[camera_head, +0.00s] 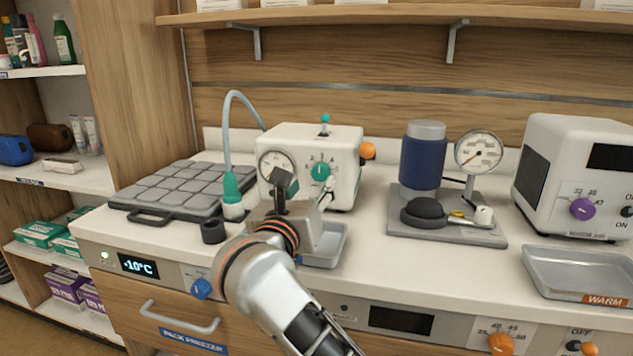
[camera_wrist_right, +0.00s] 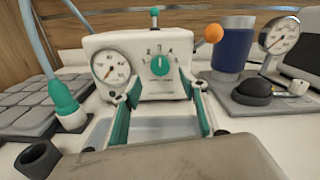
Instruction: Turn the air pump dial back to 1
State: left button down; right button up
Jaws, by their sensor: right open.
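The air pump (camera_head: 310,148) is a white box on the counter with a round gauge, a teal-tipped lever on top and an orange knob on its right side. Its teal dial (camera_head: 320,172) is on the front face, with numbers around it. In the right wrist view the dial (camera_wrist_right: 159,65) has its white mark roughly upward; I cannot tell the exact number. My right gripper (camera_head: 306,193) is open and empty in front of the pump. In the wrist view its two fingers (camera_wrist_right: 160,92) stand either side of and below the dial, apart from it. My left gripper is not in view.
A teal nozzle on a hose (camera_head: 232,190) and a dark cup (camera_head: 213,231) stand left of the arm. A grey padded tray (camera_head: 150,217) lies further left. A blue cylinder (camera_head: 423,160) with a gauge stands right, beyond it a white warmer (camera_head: 570,150) and metal tray (camera_head: 560,260).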

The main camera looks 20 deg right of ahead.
aim_at(320, 175)
jog(key=x, duration=0.4)
jog(key=shift+w+d+f+b, duration=0.15)
jog(key=shift+f+b, duration=0.05)
jog(key=shift+b, duration=0.15)
jog(key=shift+w+d+r, duration=0.1)
jog(key=shift+w+d, duration=0.3)
jog(key=shift+w, duration=0.2)
jog(key=c, duration=1.1)
